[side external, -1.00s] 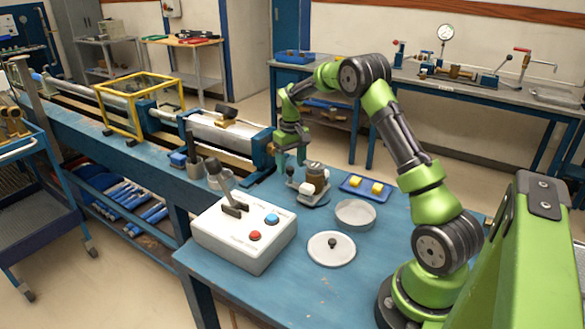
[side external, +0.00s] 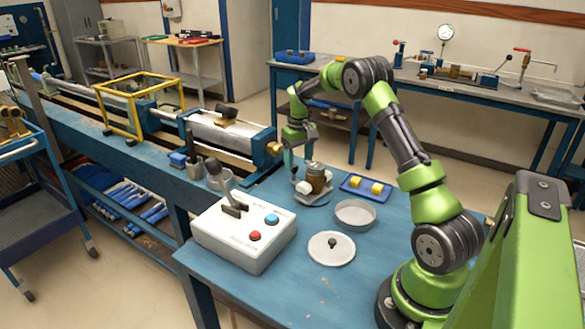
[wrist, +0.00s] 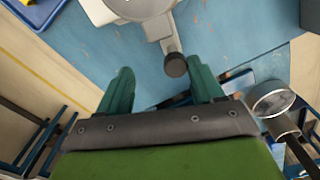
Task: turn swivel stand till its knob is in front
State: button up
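The swivel stand (side external: 316,200) is a grey round plate on the blue bench. It carries a brown jar (side external: 316,176) and a white block (side external: 303,187). In the wrist view the stand (wrist: 162,25) is partly cut off at the top. Its short arm points down the picture to a dark round knob (wrist: 175,65). My gripper (wrist: 160,80) is open, with its green fingers wide apart. The knob lies close beside the right fingertip, on its inner side; I cannot tell if they touch. In the side view my gripper (side external: 299,156) is low at the stand's far left side.
A blue tray with yellow blocks (side external: 364,188), a round dish (side external: 355,213) and a white lid (side external: 331,248) are right and front of the stand. A control box with a lever (side external: 243,233) stands at front left. Metal cups (side external: 219,176) stand left.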

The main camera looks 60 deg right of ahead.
jog(key=shift+s+d, duration=0.2)
jog(key=shift+d, duration=0.25)
jog(key=shift+s+d, duration=0.35)
jog(key=shift+d, duration=0.1)
jog(key=shift+s+d, duration=0.45)
jog(key=o, duration=0.4)
jog(key=shift+o, duration=0.2)
